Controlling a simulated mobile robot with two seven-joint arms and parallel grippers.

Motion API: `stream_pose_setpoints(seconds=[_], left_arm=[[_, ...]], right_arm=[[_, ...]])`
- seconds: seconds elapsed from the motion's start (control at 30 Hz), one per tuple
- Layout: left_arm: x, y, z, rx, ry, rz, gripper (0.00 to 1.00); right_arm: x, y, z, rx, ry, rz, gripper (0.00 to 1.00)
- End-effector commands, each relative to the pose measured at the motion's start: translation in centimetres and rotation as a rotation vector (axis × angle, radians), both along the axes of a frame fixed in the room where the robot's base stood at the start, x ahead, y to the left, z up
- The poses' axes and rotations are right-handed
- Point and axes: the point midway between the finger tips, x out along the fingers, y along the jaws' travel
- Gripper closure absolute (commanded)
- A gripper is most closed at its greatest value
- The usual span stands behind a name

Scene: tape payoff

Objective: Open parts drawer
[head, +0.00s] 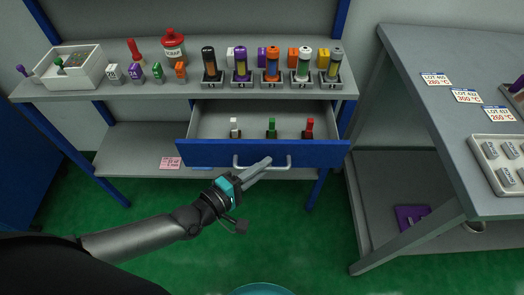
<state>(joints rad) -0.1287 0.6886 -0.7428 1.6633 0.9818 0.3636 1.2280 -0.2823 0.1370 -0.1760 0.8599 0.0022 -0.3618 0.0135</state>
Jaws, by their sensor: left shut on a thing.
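The parts drawer (205,153) with a blue front stands pulled out under the right half of the grey bench. Its inside shows, with a white, a green and a red small part (310,129) standing in a row. The drawer has a grey bar handle (288,163) on its front. My left gripper (262,165) reaches in from the lower left and is shut on the handle near its middle; the fingers hide part of the bar. My right gripper is not in view.
The bench top (130,90) holds a white box (70,68), a red jar (174,47), small colored parts and a row of colored cylinders in holders. A second grey table (430,120) with labels and a tray (500,163) stands at right. Green floor in front is clear.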

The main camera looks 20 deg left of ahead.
Motion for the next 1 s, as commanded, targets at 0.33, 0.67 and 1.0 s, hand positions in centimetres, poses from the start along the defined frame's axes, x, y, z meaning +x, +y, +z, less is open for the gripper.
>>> stream_pose_setpoints(seconds=[0.33,0.67,1.0], left_arm=[[-2.6,-0.8,0.1,0.0,0.0,0.0,1.0],[-3.1,-0.9,0.0,0.0,-0.001,0.0,1.0],[-3.0,-0.9,0.0,-0.001,-0.001,-0.001,0.72]], right_arm=[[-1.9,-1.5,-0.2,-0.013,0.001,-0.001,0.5],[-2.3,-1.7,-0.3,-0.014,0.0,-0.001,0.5],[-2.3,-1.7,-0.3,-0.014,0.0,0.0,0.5]])
